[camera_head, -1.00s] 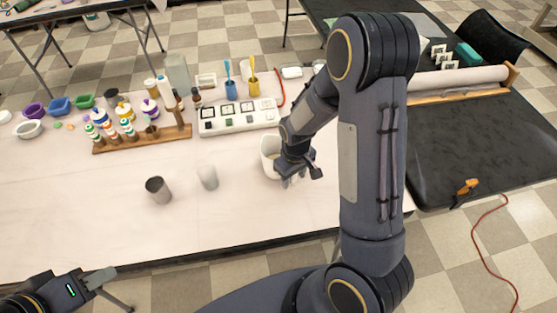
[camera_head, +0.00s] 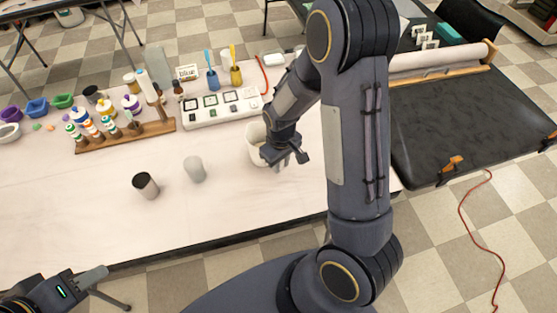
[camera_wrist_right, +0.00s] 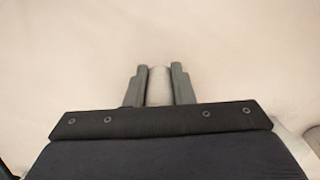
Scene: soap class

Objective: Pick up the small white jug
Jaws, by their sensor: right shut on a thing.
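A white jug (camera_head: 255,142) stands on the pale table in the head view, partly hidden behind my right gripper. My right gripper (camera_head: 283,163) is at its near right side, low over the table. In the right wrist view the two fingers (camera_wrist_right: 160,85) are shut on a narrow, rounded pale piece (camera_wrist_right: 159,88) of the jug; I cannot tell whether it is the handle. I cannot tell whether the jug is off the table. My left gripper (camera_head: 108,287) is at the lower left, off the table's front edge, with its fingers apart and nothing between them.
A grey cup (camera_head: 145,186) and a plain whitish cup (camera_head: 195,169) stand left of the jug. Behind are a white panel with squares (camera_head: 220,107), a wooden bottle rack (camera_head: 125,136) and blue and yellow holders. The front left of the table is clear.

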